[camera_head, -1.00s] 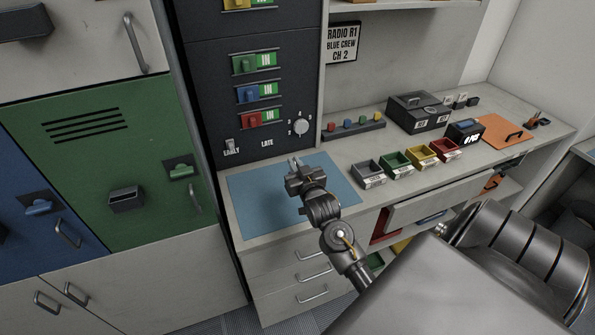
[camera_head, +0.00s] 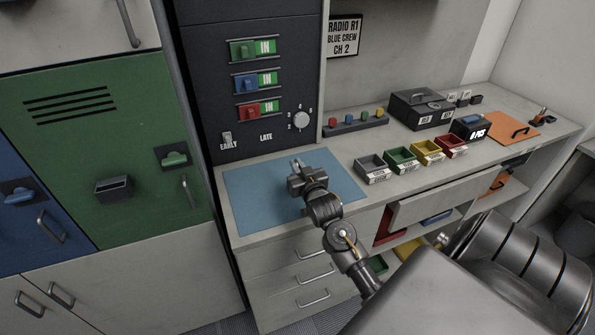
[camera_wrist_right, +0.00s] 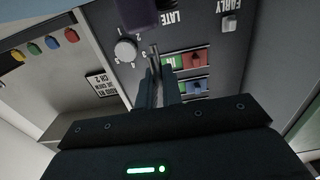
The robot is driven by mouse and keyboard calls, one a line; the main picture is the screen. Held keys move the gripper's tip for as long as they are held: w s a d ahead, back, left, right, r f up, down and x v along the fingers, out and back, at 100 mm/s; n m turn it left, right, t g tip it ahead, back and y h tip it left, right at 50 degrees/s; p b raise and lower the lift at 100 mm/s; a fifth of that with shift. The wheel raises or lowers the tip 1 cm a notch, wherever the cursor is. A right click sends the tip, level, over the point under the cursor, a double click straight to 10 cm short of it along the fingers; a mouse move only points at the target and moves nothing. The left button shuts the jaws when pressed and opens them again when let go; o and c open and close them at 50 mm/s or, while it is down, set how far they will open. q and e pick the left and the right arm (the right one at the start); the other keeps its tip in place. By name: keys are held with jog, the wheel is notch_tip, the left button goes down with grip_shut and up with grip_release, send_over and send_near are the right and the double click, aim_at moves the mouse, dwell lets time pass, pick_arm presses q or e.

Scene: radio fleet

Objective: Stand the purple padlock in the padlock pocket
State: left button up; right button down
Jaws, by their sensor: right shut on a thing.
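My right gripper (camera_head: 297,180) is in front of the dark switch panel, above the blue mat. In the right wrist view its fingers (camera_wrist_right: 158,78) are shut on a thin grey bar, which looks like the shackle of the purple padlock. The padlock's dark purple body (camera_wrist_right: 138,12) shows at the top edge, partly cut off. I cannot make out the padlock in the head view. A dark open-topped pocket (camera_head: 113,189) on the green locker door looks like the padlock pocket, well left of the gripper. My left gripper is not in view.
The switch panel (camera_head: 265,135) with a knob and several colored slides stands behind the gripper. The blue mat (camera_head: 250,200) is bare. Small bins (camera_head: 372,168) and a dark box (camera_head: 420,108) stand on the counter to the right. The green door has a latch (camera_head: 174,158) and handle.

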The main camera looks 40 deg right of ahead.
jog(key=shift+r, duration=0.1)
jog(key=shift+f, duration=0.2)
jog(key=c, duration=1.6)
grip_release()
jog(key=shift+o, duration=0.2)
